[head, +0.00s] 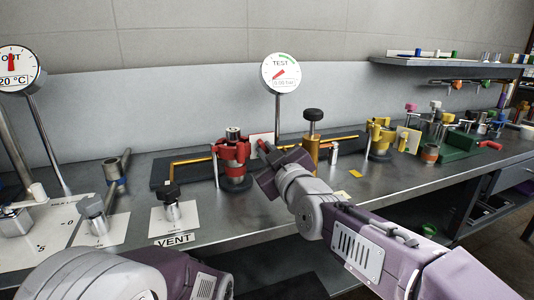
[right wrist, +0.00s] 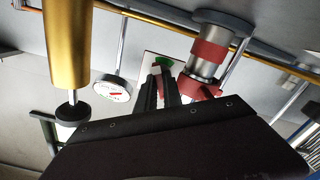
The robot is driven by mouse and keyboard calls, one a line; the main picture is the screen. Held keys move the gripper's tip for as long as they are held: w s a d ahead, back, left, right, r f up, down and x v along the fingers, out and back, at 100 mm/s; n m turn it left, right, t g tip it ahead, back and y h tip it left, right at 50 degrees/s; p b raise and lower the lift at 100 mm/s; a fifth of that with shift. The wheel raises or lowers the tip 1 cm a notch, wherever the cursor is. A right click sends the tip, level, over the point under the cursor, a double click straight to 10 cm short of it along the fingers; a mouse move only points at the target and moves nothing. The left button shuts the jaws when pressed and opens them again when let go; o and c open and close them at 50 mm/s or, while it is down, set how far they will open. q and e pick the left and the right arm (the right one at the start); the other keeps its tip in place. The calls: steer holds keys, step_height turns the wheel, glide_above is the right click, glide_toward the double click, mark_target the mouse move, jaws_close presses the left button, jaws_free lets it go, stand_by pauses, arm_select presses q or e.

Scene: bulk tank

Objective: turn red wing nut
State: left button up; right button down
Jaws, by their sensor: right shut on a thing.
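A bit of red also shows at the gripper tip in the head view (head: 263,145). My left arm shows at bottom left, but its gripper is out of frame.
A brass post with a black knob (head: 312,116) stands close to the right of the gripper. The TEST gauge (head: 281,73) rises behind. A yellow fitting (head: 380,138) is further right. The VENT valve (head: 172,198) is at left front.

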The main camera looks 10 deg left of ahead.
steer(key=m+b, duration=0.1)
steer(key=m, duration=0.4)
steer(key=shift+m, duration=0.3)
stand_by(0.5)
steer(key=c, duration=1.5)
jaws_free()
steer(key=p+v, duration=0.1)
steer(key=v, duration=0.8)
